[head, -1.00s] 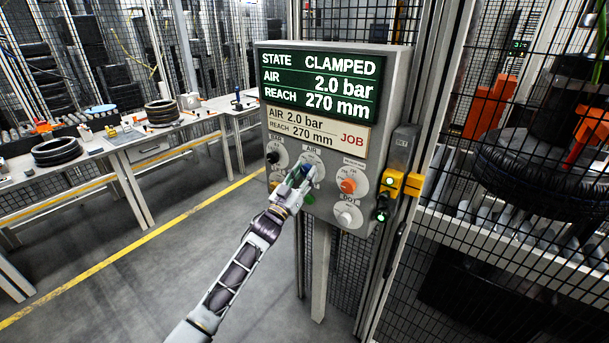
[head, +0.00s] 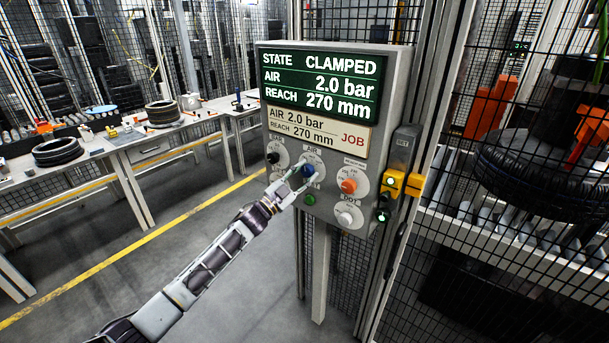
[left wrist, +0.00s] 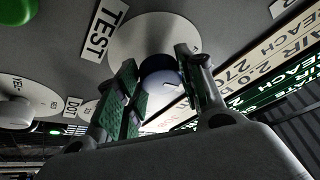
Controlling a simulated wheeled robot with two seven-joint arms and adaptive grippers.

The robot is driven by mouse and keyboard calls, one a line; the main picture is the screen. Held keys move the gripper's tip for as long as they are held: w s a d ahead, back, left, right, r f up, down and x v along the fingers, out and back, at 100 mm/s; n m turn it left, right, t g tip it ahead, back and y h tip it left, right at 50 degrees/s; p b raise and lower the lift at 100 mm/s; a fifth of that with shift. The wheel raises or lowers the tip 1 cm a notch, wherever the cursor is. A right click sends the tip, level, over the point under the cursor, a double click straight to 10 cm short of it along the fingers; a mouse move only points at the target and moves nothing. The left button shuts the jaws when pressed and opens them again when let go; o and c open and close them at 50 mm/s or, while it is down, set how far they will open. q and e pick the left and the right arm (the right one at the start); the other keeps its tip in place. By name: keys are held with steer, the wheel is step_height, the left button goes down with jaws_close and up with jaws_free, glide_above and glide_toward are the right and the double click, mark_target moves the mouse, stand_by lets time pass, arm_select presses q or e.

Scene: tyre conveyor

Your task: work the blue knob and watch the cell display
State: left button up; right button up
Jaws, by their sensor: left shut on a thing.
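The blue knob (head: 308,171) sits on a white dial under the word AIR on the grey panel. My left gripper (head: 291,181) reaches it from the lower left, its fingers on either side of it. In the left wrist view the knob (left wrist: 160,83) shows dark blue between the two fingers (left wrist: 157,62). The cell display (head: 321,87) reads STATE CLAMPED, AIR 2.0 bar, REACH 270 mm. The job card (head: 317,130) below it reads AIR 2.0 bar, REACH 270 mm. My right gripper is not in view.
Near the blue knob are a black knob (head: 272,158), an orange knob (head: 348,186), a white knob (head: 345,218) and a green button (head: 310,200). A mesh fence stands right of the panel, with a tyre (head: 540,180) behind it. Floor is clear at left.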

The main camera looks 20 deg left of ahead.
arm_select(q)
steer(key=shift+m+g+h, duration=0.3)
steer(key=shift+m+g, duration=0.1)
steer(key=shift+m, duration=0.7)
steer(key=o, duration=1)
steer(key=shift+a, duration=0.1)
steer(key=shift+v, duration=5.95)
